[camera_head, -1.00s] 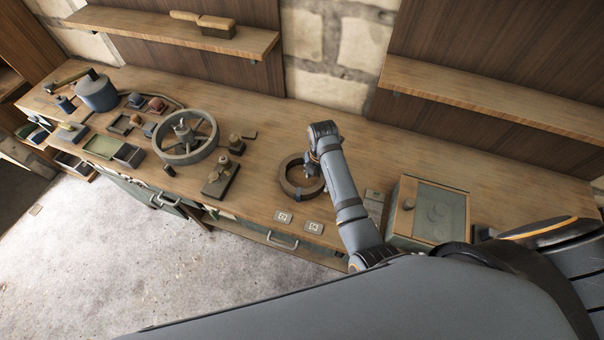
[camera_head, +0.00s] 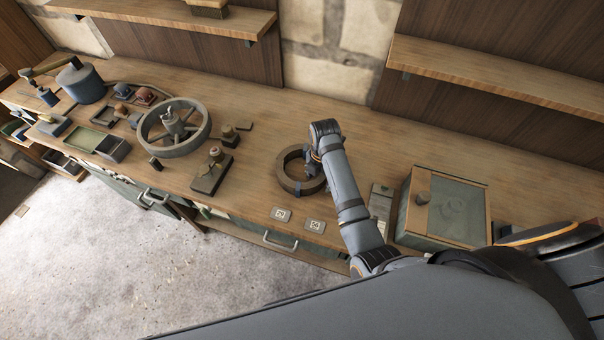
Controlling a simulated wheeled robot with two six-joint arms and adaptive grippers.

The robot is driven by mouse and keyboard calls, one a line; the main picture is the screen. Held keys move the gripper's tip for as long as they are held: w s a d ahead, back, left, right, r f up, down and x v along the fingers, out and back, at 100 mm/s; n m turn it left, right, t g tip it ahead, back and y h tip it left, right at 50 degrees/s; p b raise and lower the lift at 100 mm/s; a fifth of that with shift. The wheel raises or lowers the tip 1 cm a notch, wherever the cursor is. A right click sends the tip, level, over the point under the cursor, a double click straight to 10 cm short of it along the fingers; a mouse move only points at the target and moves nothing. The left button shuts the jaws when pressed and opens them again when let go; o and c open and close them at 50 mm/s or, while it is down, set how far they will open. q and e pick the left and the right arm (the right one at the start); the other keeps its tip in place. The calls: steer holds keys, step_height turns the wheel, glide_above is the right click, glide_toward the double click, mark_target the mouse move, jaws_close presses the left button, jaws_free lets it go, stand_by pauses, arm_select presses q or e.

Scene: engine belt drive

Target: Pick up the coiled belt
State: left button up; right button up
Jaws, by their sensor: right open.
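My right arm covers the right edge of the ring. My left gripper does not show.
A spoked wheel (camera_head: 149,131) stands left on the bench, with a small dark block with a knob (camera_head: 210,178) beside it. A glass-lidded box (camera_head: 404,226) stands right of my arm. Two small marked tiles (camera_head: 281,215) lie at the front edge. Bare bench lies behind the ring.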

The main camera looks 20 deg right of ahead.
steer(key=shift+s+r, duration=0.1)
steer(key=shift+r, duration=0.1)
steer(key=shift+c, duration=1)
jaws_close()
